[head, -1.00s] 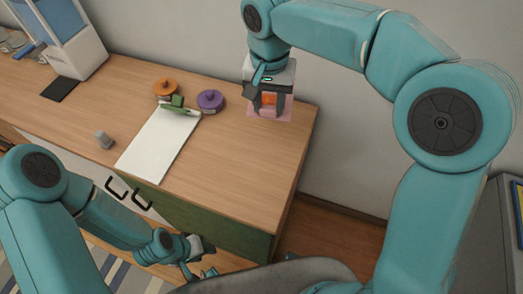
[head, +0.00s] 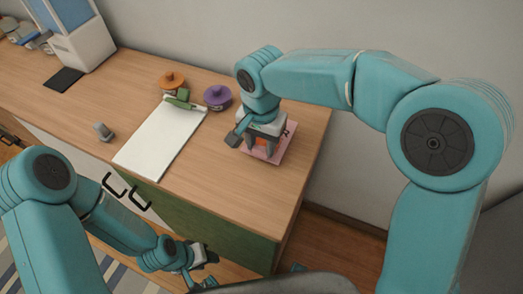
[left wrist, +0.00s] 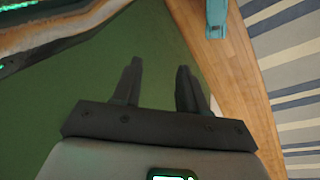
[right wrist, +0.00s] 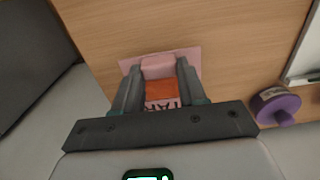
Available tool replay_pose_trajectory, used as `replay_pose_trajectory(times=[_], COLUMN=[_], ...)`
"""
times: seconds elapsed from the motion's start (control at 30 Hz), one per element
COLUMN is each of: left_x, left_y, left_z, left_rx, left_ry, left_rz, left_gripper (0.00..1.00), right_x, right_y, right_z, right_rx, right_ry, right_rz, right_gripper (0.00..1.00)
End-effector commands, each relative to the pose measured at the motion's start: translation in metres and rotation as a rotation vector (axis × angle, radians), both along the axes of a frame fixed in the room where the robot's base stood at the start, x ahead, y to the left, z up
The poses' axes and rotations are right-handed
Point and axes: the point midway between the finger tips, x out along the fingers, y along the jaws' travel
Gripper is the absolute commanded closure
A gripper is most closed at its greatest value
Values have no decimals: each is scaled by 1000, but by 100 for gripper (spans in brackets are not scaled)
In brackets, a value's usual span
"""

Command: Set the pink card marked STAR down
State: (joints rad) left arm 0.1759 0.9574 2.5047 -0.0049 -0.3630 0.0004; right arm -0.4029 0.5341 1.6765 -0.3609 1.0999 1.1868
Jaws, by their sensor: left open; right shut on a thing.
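The pink card (head: 279,153) is under my right gripper (head: 261,148), above or on the right end of the wooden cabinet top (head: 250,190). The right wrist view shows the pink card (right wrist: 190,54) with a raised pink block, an orange patch and dark letters partly hidden, "TAR" showing. My right gripper (right wrist: 158,68) is shut on the block between its two fingers. I cannot tell whether the card touches the wood. My left gripper (head: 205,280) is low in front of the cabinet. In the left wrist view, the left gripper (left wrist: 158,68) is open and empty, facing a green surface.
A white board (head: 160,140) with a green clip (head: 180,98) lies left of the card. An orange knobbed disc (head: 172,82), a purple one (head: 218,97) and a small grey object (head: 103,132) stand around it. Bare wood surrounds the card, with the cabinet's right edge close by.

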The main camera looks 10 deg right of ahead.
Motion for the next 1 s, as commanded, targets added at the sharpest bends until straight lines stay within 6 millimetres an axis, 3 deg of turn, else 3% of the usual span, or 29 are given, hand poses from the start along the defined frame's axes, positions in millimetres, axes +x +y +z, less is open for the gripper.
replay_pose_trajectory(times=[0.1,0.2,0.6,0.63,0.7,1.0], left_x=[0,0,0,0,0,0], left_y=[0,0,0,0,0,0], left_z=[-4,-5,-9,-7,-7,-4], left_rx=[0,0,0,0,0,0], left_ry=[0,0,0,0,0,0], left_rz=[0,0,0,0,0,0], left_gripper=[57,57,57,57,57,57], right_x=[0,0,1,1,1,1], right_y=[-1,-1,-1,-1,-1,0], right_z=[-23,-32,-38,-36,-36,-32], right_rx=[-2,-1,-1,-1,-1,-1], right_ry=[3,2,1,1,1,1], right_rz=[1,1,1,1,1,1], right_gripper=[87,87,87,49,33,33])
